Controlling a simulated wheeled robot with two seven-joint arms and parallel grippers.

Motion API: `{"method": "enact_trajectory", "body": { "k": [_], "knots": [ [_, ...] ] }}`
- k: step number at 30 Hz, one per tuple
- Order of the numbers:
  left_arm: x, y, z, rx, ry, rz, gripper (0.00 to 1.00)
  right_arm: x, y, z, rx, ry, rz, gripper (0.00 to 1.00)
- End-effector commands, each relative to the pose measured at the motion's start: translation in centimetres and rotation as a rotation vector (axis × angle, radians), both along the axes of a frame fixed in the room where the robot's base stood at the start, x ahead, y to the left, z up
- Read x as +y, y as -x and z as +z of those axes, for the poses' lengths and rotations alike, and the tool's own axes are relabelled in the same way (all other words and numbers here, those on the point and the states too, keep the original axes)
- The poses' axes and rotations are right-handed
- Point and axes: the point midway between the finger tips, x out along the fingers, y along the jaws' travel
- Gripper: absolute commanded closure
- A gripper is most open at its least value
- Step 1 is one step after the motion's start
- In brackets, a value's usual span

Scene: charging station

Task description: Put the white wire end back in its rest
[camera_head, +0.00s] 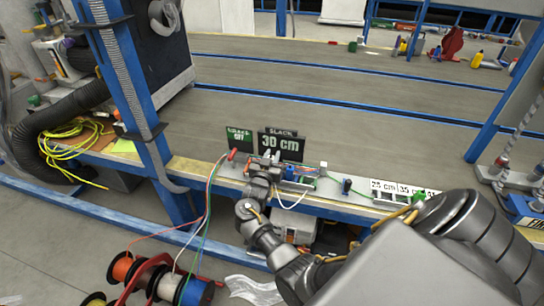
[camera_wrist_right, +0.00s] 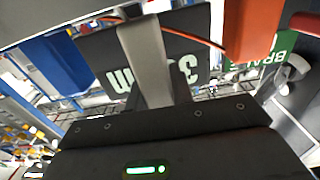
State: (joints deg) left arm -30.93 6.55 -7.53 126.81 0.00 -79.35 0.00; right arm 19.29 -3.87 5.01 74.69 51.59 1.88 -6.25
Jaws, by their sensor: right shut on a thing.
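My right gripper (camera_head: 268,168) is over the work strip, just in front of the black "30 cm" sign. Its fingers (camera_wrist_right: 150,60) show close together in the right wrist view. It is shut on what appears to be the white wire end, which the fingers largely hide. A white wire loop (camera_head: 290,206) hangs beside the gripper. The white wire also runs up from a spool on the floor (camera_head: 190,240). The rest for the white end cannot be made out clearly. My left gripper is not in view.
A red wire end (camera_head: 233,153) stands left of the gripper. An orange block (camera_wrist_right: 250,30) shows close by in the right wrist view. The "30 cm" sign (camera_head: 281,145) stands right behind. Length-marked blocks (camera_head: 390,190) lie right. A blue post (camera_head: 128,90) rises left.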

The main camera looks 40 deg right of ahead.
Motion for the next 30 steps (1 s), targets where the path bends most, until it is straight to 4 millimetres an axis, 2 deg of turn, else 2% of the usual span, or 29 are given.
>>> {"method": "enact_trajectory", "body": {
  "k": [30],
  "knots": [
    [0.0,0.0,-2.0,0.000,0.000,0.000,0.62,0.0,0.0,-2.6,-0.001,-0.001,0.001,0.99]
  ]
}}
